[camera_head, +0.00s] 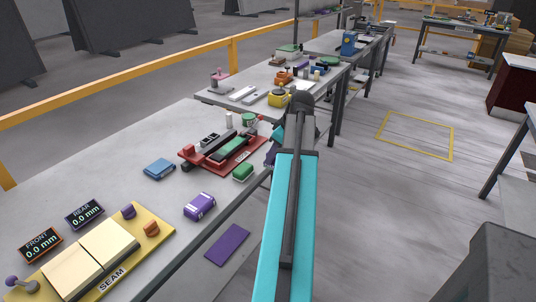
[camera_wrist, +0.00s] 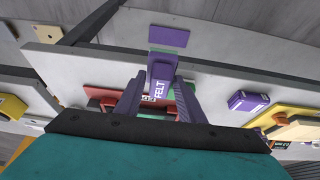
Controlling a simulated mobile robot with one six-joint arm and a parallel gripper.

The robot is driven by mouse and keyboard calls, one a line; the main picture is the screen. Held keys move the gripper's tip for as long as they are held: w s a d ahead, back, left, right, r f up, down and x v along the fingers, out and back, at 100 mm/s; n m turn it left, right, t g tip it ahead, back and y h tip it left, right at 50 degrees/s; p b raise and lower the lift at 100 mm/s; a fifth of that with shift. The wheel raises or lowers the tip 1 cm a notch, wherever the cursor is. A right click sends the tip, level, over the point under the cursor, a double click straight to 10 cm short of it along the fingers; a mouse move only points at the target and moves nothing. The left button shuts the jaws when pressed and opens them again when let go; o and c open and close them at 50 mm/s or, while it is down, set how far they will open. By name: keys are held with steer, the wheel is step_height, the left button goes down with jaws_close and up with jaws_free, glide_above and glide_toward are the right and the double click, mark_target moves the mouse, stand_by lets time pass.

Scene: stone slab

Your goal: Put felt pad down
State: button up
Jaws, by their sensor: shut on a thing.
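My gripper (camera_wrist: 155,105) is shut on a dark purple block marked FELT (camera_wrist: 160,78), the felt pad, in the wrist view. The pad is between the two fingers and appears raised above the bench. In the head view my arm hides most of the gripper. A flat purple rectangle (camera_head: 228,245) lies outside the bench's front edge; it also shows in the wrist view (camera_wrist: 168,37), beyond the pad. I cannot tell its exact height. A second purple block with a white label (camera_head: 199,206) rests on the bench near its front edge.
The grey bench (camera_head: 110,170) holds a red fixture (camera_head: 205,160), a green block (camera_head: 243,172) and a blue block (camera_head: 159,168). A yellow fixture (camera_head: 165,235) marked SEAM is near left, beside two displays reading 0.0 mm. Bare bench surface lies between them.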

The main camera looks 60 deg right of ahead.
steer(key=w+d+p, duration=0.1)
steer(key=w+d, duration=0.2)
steer(key=d, duration=0.1)
steer(key=w+d+f+p, duration=0.1)
steer(key=w+d, duration=0.2)
steer(key=d, duration=0.1)
steer(key=w+d+p, duration=0.2)
steer(key=w+d, duration=0.2)
steer(key=shift+d+f, duration=0.2)
stand_by(0.4)
steer(key=shift+f, duration=0.15)
steer(key=shift+f+p, duration=0.8)
steer(key=shift+f, duration=0.85)
steer(key=shift+f, duration=0.1)
steer(key=o, duration=1)
steer(key=shift+r, duration=0.2)
